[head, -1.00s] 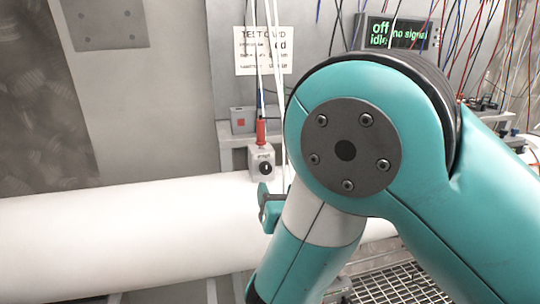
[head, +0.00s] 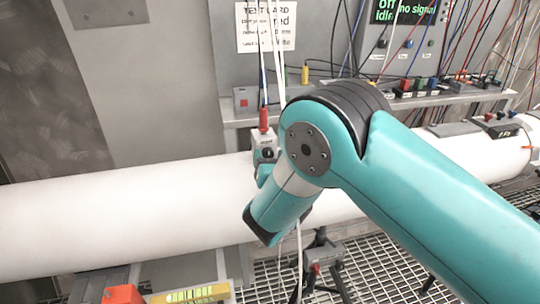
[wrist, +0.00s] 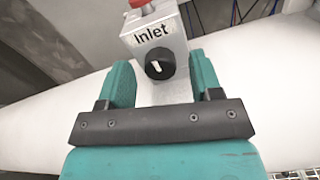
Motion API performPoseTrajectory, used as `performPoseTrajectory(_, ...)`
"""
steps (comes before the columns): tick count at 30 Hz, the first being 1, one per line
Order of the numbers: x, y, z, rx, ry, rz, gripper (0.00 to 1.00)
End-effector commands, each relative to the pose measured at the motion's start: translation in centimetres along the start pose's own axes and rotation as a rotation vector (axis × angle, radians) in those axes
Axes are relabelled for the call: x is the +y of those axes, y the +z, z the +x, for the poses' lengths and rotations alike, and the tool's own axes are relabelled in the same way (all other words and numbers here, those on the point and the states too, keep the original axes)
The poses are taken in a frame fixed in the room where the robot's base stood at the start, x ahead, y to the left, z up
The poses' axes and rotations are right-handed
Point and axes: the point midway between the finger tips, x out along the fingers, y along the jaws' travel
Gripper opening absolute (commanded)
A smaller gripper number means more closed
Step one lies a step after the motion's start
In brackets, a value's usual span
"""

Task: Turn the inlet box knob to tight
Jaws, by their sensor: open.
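The inlet box (wrist: 158,37) is a small light-grey box labelled "Inlet" on top of the white pipe. Its black knob (wrist: 159,63) has a white pointer mark, tilted a little off vertical. In the head view the box (head: 263,139) is partly hidden behind my arm. A red plug with a cable sits in its top. My gripper (wrist: 162,77) is open, its teal fingers left and right of the knob in the wrist view. I see a gap on both sides; whether the fingers reach the knob's depth is unclear.
The white pipe (head: 120,218) runs across below the box. A shelf behind holds a grey box with a red button (head: 246,99). A test card (head: 266,27) and a screen (head: 404,10) are on the back wall. Loose cables hang at the right.

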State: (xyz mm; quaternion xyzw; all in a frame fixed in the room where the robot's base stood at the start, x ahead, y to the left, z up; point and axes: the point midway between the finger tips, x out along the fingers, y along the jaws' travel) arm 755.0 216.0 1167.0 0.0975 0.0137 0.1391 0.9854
Motion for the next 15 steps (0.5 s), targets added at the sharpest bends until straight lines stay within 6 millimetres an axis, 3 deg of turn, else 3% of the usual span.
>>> performPoseTrajectory(2,-0.01,-0.02,-0.02,0.0,0.0,0.0,0.59)
performPoseTrajectory(3,-0.01,-0.02,-0.02,0.0,0.0,0.0,0.54)
performPoseTrajectory(9,-0.01,0.0,-0.03,0.0,0.0,0.0,0.09)
performPoseTrajectory(15,-0.02,-0.04,-0.04,0.0,0.0,0.007,0.1)
